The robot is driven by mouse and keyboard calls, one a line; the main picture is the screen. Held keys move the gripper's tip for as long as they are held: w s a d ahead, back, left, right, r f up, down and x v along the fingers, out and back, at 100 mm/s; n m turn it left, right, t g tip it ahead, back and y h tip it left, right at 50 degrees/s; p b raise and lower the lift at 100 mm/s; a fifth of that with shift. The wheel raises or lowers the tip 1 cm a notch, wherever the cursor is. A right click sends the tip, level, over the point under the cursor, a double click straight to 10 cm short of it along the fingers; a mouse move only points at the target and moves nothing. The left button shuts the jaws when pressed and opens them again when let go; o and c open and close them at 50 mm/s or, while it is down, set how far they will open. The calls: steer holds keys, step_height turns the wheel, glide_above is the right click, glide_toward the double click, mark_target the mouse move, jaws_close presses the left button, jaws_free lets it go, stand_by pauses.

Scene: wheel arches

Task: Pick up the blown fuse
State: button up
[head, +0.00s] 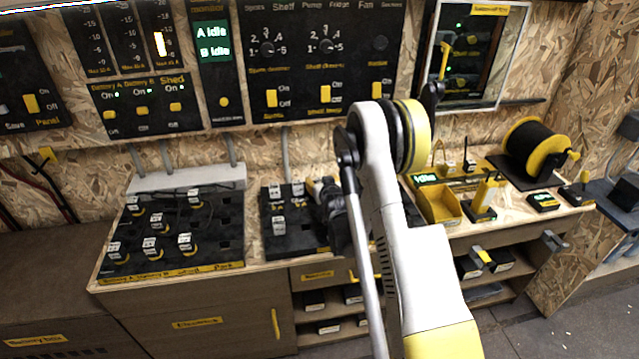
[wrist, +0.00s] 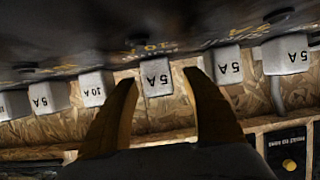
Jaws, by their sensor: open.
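Several white block fuses show in the wrist view, hanging in a row from a dark panel (wrist: 150,40). One marked 5 A (wrist: 157,78) lies between the two fingers of my gripper (wrist: 160,92), with gaps on both sides. Beside it are a 10 A fuse (wrist: 96,89) and another 5 A fuse (wrist: 228,64). I cannot tell which fuse is blown. In the head view my gripper (head: 325,195) is over the middle black fuse board (head: 275,240), close to its white fuses (head: 278,194). My own arm hides part of that board.
A larger black board (head: 225,245) with several fuses stands to the left on the bench. To the right are a yellow bin (head: 437,205) and a cable reel (head: 537,145). Switch panels (head: 320,60) cover the wall behind. Drawers and shelves are below.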

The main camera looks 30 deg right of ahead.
steer(key=shift+s+r, duration=0.1)
steer(key=shift+c, duration=0.9)
jaws_close()
